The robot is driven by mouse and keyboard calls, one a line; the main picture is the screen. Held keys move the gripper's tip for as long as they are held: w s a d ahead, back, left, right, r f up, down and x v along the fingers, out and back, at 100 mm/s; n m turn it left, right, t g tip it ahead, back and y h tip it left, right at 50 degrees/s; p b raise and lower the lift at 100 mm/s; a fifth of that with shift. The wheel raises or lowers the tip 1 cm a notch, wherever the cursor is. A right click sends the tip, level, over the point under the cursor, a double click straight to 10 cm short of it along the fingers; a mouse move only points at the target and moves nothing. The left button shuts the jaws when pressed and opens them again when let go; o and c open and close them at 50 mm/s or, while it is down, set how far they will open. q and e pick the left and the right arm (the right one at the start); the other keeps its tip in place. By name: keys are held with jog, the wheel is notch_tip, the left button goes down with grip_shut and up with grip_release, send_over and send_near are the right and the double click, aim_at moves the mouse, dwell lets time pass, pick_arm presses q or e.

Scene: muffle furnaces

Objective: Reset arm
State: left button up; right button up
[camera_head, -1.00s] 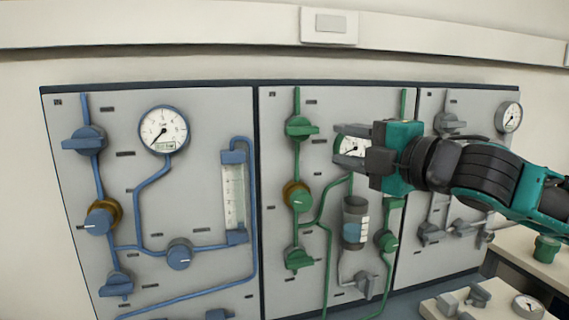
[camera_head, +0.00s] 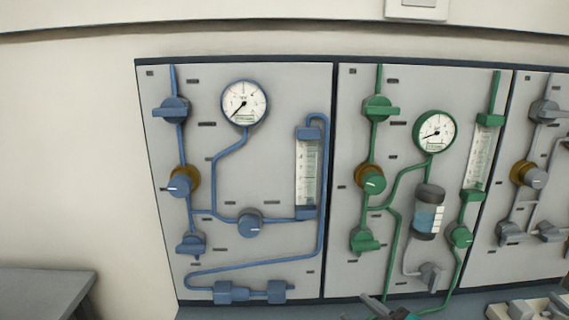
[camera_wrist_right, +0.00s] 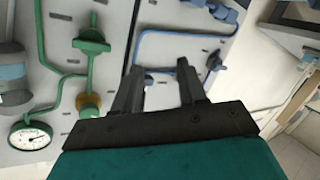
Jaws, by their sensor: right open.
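My right gripper (camera_wrist_right: 160,82) is open and empty in the right wrist view, its two dark fingers apart, with the panels behind them. In the head view only a dark and teal part of my right arm and gripper (camera_head: 392,310) shows at the bottom edge, in front of the green-piped panel. My left gripper is in neither view.
The wall panels carry a blue-piped section (camera_head: 285,85) with a round gauge (camera_head: 244,103), a green-piped section with a gauge (camera_head: 434,132) and a grey-piped section at right. A grey table (camera_head: 40,288) stands at lower left.

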jog(key=s+d+f+m+g+h, duration=0.1)
jog(key=s+f+m, duration=0.3)
jog(key=s+f, duration=0.4)
jog(key=s+d+f+m+g+h, duration=0.2)
jog(key=s+f+m+h, duration=0.1)
jog(key=s+f, duration=0.5)
notch_tip(320, 180, down, 3)
jog(key=shift+s+d+f+m+h, duration=0.1)
jog(key=shift+s+d+m+h, duration=0.2)
jog(key=shift+d+m+h, duration=0.15)
